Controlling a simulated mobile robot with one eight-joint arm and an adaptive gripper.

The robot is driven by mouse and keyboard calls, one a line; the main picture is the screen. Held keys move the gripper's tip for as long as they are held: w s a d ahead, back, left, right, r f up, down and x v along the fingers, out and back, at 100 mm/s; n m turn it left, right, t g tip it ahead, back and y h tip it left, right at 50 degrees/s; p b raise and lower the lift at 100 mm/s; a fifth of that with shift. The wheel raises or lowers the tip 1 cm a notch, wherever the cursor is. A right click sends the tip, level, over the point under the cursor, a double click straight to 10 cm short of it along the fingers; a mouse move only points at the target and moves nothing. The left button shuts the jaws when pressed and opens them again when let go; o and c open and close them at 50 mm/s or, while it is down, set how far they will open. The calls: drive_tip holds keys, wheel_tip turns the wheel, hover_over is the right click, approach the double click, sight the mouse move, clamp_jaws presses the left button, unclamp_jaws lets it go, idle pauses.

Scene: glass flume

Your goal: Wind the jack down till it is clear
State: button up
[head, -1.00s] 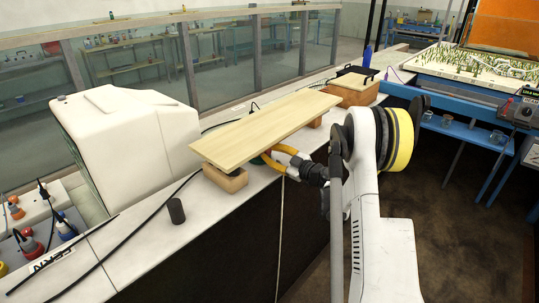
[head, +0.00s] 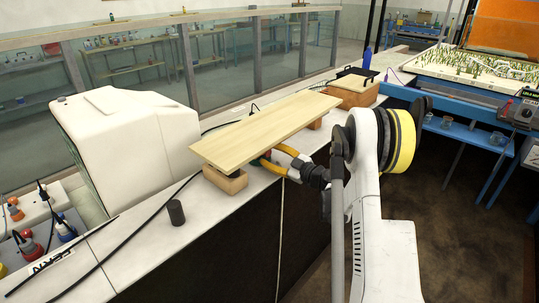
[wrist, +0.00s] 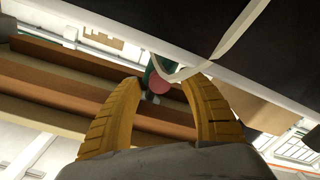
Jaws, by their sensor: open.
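A long pale wooden board (head: 265,125) lies raised above the white bench top. What I take for the jack is mostly hidden under it; only a small red and green bit (head: 265,155) shows at the board's near edge. In the wrist view the jack shows as a green part with a reddish round end (wrist: 161,84). My gripper (head: 266,157) reaches in from the right beside the board's edge. Its two yellow fingers are open. In the wrist view they stand either side of the reddish end, and I cannot tell whether they touch it.
Wooden blocks stand under the board, one at the near end (head: 225,179). A dark cylinder (head: 176,212) stands on the bench (head: 135,240). A pale cord (head: 280,225) hangs down the bench front and crosses the wrist view. A white housing (head: 130,140) stands left; glass panels run behind.

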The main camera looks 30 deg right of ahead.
drive_tip(key=v, duration=1.1)
drive_tip(key=shift+s, duration=0.3)
drive_tip(key=shift+d, duration=0.15)
